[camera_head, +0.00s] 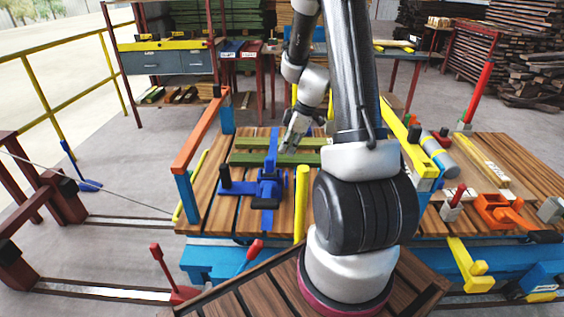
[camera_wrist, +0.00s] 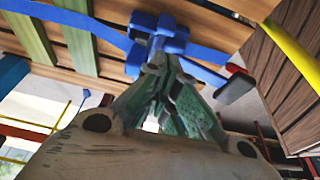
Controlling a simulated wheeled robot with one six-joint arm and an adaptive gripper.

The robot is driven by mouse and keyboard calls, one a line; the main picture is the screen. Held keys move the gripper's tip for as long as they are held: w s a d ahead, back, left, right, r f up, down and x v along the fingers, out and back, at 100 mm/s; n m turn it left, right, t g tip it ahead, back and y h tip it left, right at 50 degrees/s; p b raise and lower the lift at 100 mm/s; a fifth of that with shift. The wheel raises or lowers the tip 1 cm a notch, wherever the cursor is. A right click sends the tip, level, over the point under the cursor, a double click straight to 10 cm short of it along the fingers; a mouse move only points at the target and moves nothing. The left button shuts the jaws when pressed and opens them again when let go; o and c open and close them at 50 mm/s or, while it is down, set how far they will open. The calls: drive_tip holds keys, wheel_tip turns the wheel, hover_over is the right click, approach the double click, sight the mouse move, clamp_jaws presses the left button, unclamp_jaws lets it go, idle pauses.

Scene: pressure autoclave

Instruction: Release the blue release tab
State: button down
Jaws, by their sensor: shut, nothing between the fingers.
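A blue clamp-like mechanism (camera_head: 268,187) sits on the slatted wooden table, with a long blue bar and a black-ended blue arm (camera_head: 226,180) on its left. I cannot tell for sure which part of it is the blue release tab. My gripper (camera_head: 286,149) is behind and just right of the mechanism, pointing down toward it. In the wrist view my gripper (camera_wrist: 158,58) is shut and empty, its fingertips right in front of the mechanism's blue blocks (camera_wrist: 172,27). The fingertips cover part of the blocks, and I cannot tell whether they touch.
Green strips (camera_head: 275,159) lie across the table beside the mechanism. An orange-topped rail (camera_head: 196,130) stands at the table's left and a yellow post (camera_head: 301,204) just right of the mechanism. An orange part (camera_head: 497,211) and a grey cylinder (camera_head: 440,157) lie at the right.

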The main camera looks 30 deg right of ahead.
sight(287, 180)
drive_tip(key=x, duration=0.9)
drive_tip(key=shift+f, duration=0.2)
